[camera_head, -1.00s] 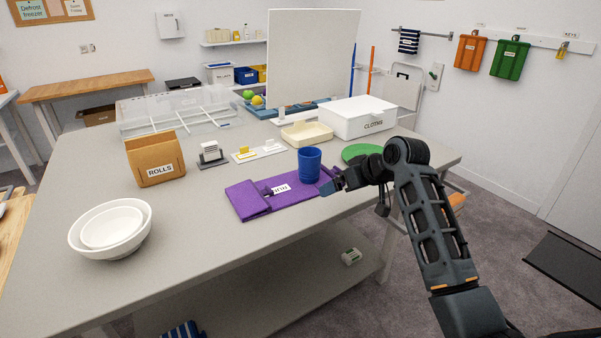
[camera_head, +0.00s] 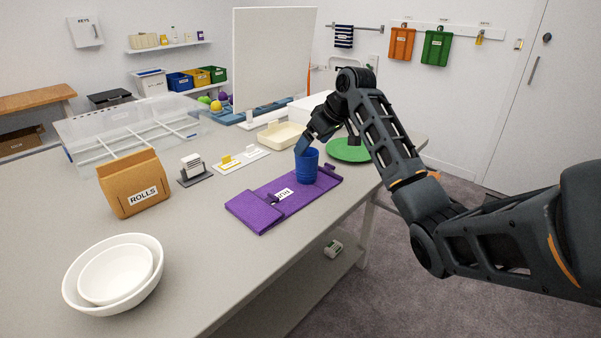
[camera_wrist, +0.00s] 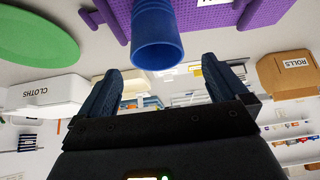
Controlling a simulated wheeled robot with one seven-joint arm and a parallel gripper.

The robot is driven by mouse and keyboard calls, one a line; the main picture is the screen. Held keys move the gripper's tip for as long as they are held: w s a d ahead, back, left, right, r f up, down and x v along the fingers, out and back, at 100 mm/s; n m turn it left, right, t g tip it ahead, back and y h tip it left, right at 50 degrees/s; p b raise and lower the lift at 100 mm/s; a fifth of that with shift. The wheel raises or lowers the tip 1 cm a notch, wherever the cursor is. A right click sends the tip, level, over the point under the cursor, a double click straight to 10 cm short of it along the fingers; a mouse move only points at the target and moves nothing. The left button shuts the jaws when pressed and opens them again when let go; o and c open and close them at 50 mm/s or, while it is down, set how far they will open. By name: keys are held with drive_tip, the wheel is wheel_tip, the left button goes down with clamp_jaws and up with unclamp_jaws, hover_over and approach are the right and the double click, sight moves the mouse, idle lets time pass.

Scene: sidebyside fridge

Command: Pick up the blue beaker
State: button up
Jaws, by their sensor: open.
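The blue beaker (camera_head: 307,168) stands upright on the right part of a purple labelled mat (camera_head: 262,212) on the grey table. My gripper (camera_head: 304,143) is at the beaker's rim in the head view, pointing down; its fingertips are partly hidden there. The wrist view is upside down. In it the beaker (camera_wrist: 157,38) is just ahead of my gripper (camera_wrist: 161,72), its open mouth toward me, roughly centred between the two spread fingers. The gripper is open and holds nothing. I cannot tell whether a finger touches the rim.
A green disc (camera_head: 348,150) lies right of the beaker, and a cream tray (camera_head: 280,136) sits behind it. A white CLOTHS box (camera_head: 303,108) is partly hidden by my arm. A brown ROLLS box (camera_head: 137,185) and white bowls (camera_head: 114,274) stand left. Bare table lies between bowls and mat.

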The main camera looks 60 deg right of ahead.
sight(307, 152)
drive_tip(key=p+x, duration=0.1)
drive_tip(key=x, duration=0.5)
drive_tip(key=shift+s+d, duration=0.15)
drive_tip(key=shift+c, duration=0.3)
drive_tip(key=c, duration=1.2)
drive_tip(key=shift+r, duration=0.2)
